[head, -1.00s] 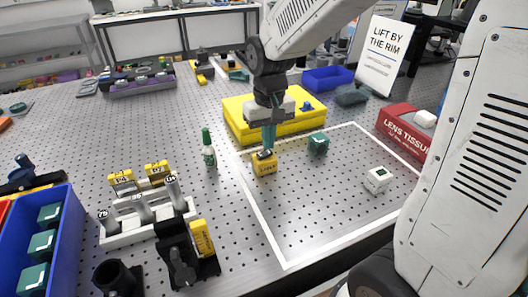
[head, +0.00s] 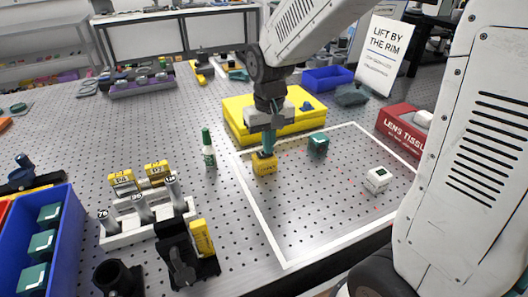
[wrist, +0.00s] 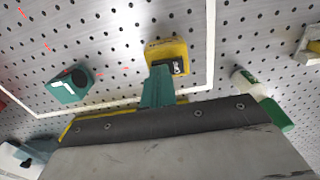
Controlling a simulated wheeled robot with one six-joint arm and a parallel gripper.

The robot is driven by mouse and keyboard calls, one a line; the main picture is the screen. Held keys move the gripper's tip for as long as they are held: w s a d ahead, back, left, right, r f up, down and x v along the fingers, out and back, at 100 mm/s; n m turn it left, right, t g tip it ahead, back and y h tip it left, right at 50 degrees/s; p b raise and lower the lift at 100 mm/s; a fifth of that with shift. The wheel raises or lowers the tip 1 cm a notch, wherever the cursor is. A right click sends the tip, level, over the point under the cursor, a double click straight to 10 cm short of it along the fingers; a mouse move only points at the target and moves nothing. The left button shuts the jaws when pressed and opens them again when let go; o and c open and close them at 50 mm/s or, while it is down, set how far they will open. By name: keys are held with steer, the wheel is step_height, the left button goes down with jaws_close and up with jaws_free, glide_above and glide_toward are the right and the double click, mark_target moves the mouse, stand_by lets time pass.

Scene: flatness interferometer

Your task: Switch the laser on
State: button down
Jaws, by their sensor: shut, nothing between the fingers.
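The laser looks to be the small yellow block (head: 265,164) standing inside the white outline near its left corner. It also shows in the wrist view (wrist: 166,50), with a dark labelled switch (wrist: 177,67) on it. My gripper (head: 268,150) is shut, its teal fingers pointing down at the top of the block. In the wrist view the fingertips (wrist: 159,72) are at the switch; I cannot tell whether they touch it. Small red light marks (wrist: 99,73) show on the table near the block and the teal block (wrist: 70,85). The fingers partly hide the block's top.
The teal block (head: 318,143) and a white block (head: 378,179) stand inside the white outline. A yellow case (head: 240,120) is close behind my gripper. A green-capped bottle (head: 209,155) stands to the left. The outline's front area is clear.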

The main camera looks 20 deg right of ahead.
steer(key=shift+r, duration=3.5)
steer(key=shift+s, duration=0.1)
steer(key=s+d+r, duration=0.1)
steer(key=s, duration=1)
steer(key=s+d+r+t, duration=0.1)
steer(key=s+d+r, duration=0.1)
steer(key=s, duration=0.8)
steer(key=shift+s+r, duration=0.2)
steer(key=shift+s, duration=0.2)
